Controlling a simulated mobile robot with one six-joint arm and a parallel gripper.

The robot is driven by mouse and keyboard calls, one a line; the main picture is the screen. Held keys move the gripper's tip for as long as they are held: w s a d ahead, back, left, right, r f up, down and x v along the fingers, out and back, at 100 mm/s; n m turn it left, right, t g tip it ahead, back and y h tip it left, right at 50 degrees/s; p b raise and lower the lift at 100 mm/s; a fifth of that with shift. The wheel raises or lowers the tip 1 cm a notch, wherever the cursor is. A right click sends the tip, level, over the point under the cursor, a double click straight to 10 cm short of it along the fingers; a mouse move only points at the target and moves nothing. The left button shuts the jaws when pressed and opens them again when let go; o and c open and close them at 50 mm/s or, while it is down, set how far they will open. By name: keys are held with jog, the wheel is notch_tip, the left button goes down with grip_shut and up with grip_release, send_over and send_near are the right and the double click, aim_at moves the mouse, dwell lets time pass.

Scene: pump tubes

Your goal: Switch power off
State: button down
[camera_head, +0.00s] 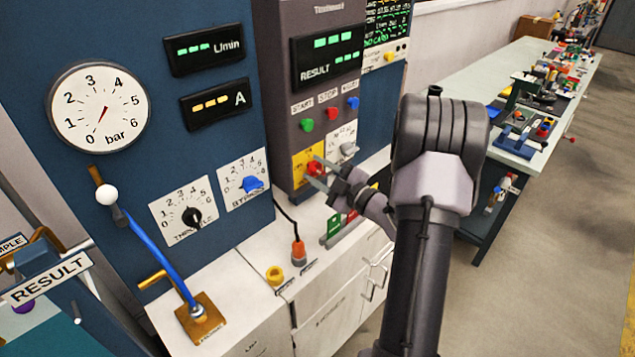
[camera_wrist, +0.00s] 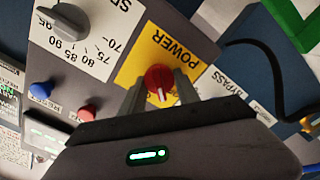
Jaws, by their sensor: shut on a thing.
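The power switch is a red rotary knob (camera_wrist: 159,82) with a white pointer line, on a yellow plate (camera_wrist: 152,50) marked POWER. In the head view the knob (camera_head: 314,168) sits low on the grey panel, under the start and stop buttons. My gripper (camera_head: 322,176) reaches it from the right. In the wrist view my gripper's two fingers (camera_wrist: 160,95) stand on either side of the knob and are shut on it. The wrist view is turned, so the POWER label reads slanted. The displays on the panel are lit.
A grey knob (camera_head: 348,149) sits just right of the power plate. Green, red and blue buttons (camera_head: 331,113) are above. A cluttered table (camera_head: 490,70) stands at right.

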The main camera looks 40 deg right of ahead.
jog(key=n+b, duration=0.4)
jog(key=b, duration=0.1)
jog(key=shift+f+n+b, duration=0.3)
jog(key=shift+f+b, duration=0.05)
jog(key=shift+r+n+b, duration=0.2)
jog(key=shift+n+b, duration=0.75)
jog(key=shift+n, duration=0.85)
jog(key=c, duration=0.9)
grip_release()
jog(key=s+d+p, duration=0.1)
jog(key=s+p, duration=0.3)
jog(key=s, duration=1.3)
jog(key=shift+s, duration=0.2)
